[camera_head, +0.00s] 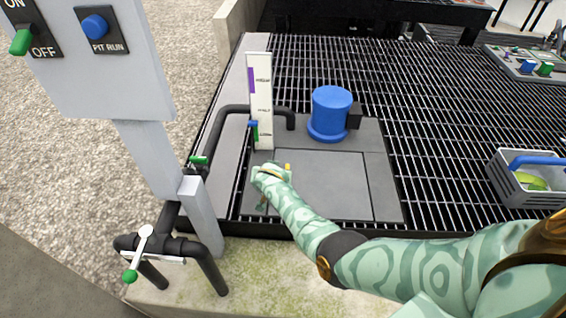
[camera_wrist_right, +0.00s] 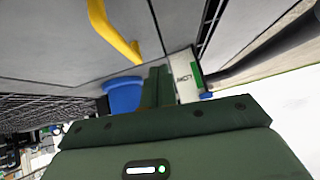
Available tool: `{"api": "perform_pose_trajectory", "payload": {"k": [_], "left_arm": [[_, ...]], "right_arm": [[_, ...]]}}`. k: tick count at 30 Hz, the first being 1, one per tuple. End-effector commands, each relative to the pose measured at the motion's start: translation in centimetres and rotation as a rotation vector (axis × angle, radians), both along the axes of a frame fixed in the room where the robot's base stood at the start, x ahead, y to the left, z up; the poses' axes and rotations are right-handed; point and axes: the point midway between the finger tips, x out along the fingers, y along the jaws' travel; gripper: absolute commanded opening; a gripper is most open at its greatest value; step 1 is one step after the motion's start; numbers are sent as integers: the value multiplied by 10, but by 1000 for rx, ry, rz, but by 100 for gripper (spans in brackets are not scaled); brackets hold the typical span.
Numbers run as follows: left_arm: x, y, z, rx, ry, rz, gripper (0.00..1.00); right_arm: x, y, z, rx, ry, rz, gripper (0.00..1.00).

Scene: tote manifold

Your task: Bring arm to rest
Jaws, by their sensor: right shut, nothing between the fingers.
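My right arm, patterned pale green, comes in from the right in the head view. Its gripper (camera_head: 269,176) is above the grey plates, in front of the white gauge's foot. In the right wrist view the gripper's dark green fingers (camera_wrist_right: 157,88) are together with nothing between them. The white gauge strip (camera_head: 260,105), with a purple block and a blue-green marker, stands upright behind the gripper. Its lower part shows beyond the fingers in the wrist view (camera_wrist_right: 186,80). A yellow curved bar (camera_wrist_right: 112,34) shows apart from the fingers. My left gripper is not in view.
A blue cylinder (camera_head: 331,112) stands on the grey plates (camera_head: 330,185). Black pipes (camera_head: 218,130) and a valve with a green-tipped lever (camera_head: 139,252) lie left. A switch panel (camera_head: 85,55) rises there. A grey crate (camera_head: 520,188) sits on the grating at right.

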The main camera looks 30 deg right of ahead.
Motion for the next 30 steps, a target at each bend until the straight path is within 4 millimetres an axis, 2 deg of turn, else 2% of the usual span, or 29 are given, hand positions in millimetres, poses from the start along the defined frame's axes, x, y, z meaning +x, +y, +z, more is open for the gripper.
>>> {"api": "perform_pose_trajectory", "payload": {"k": [1, 7, 14, 20, 23, 26, 27, 29, 30], "left_arm": [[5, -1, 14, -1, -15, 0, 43], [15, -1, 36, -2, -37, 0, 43], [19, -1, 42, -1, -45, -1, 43], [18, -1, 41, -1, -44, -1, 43], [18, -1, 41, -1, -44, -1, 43], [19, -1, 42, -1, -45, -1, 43], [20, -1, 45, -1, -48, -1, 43], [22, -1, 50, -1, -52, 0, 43], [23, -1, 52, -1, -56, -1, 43]], "right_arm": [[-6, 6, 22, 2, -11, 0, 0], [-29, 21, 45, 1, -8, -1, 0], [-41, 28, 52, 0, -2, -1, 0], [-41, 29, 50, -8, 2, 8, 0], [-37, 33, 52, -46, 8, 84, 0], [-35, 61, 38, -76, 14, 288, 0], [-55, 72, 13, -95, 47, 396, 0], [-95, 80, -25, -113, 103, 513, 0], [-123, 83, -48, -118, 139, 572, 0]]}}
